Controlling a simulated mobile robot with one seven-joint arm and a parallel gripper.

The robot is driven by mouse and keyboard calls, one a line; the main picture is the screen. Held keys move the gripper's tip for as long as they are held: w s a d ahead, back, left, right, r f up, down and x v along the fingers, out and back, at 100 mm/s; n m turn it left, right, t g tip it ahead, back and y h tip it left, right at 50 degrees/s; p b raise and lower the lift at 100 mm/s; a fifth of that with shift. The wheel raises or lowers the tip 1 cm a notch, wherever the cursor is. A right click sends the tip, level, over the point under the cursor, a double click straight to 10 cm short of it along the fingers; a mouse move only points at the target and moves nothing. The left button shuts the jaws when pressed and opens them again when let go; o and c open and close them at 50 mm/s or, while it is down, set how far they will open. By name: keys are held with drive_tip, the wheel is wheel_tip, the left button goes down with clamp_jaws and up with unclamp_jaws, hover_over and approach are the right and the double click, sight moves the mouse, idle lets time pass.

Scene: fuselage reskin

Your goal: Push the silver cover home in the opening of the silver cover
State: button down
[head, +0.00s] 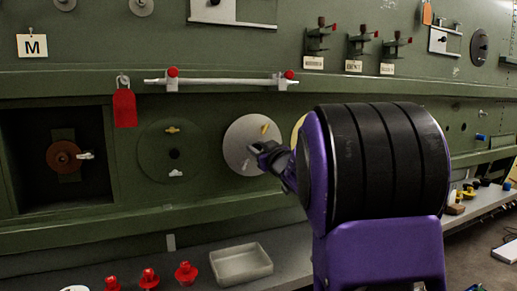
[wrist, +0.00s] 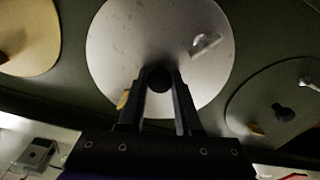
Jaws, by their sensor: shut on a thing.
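The silver cover (head: 243,140) is a round pale disc against the green fuselage panel, right of the green round cover in the head view. It fills the upper middle of the wrist view (wrist: 130,45). It carries a small yellow tab and a dark central knob (wrist: 159,78). My gripper (head: 262,152) is at its face, with both dark fingers (wrist: 160,85) closed around the knob. The opening behind the cover is hidden, so I cannot tell how flush the cover sits.
A green round cover (head: 160,152) and an open square bay with a brown disc (head: 64,157) lie to the left. A yellow cover (wrist: 28,35) is partly visible beside the silver one. Below, a shelf holds a grey tray (head: 241,264) and red knobs (head: 186,273). A rail (head: 225,82) runs above.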

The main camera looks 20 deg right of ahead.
drive_tip(key=shift+w+r, duration=0.1)
drive_tip(key=shift+w, duration=0.65)
drive_tip(key=c, duration=0.5)
unclamp_jaws()
drive_tip(key=shift+s, duration=0.1)
drive_tip(key=shift+s+d+f+b, duration=0.15)
drive_tip(key=shift+s+b, duration=0.1)
drive_tip(key=shift+s, duration=0.95)
drive_tip(key=shift+s+a+f+b, duration=0.1)
drive_tip(key=shift+s+b, duration=0.1)
drive_tip(key=shift+s, duration=1)
drive_tip(key=shift+d, duration=0.1)
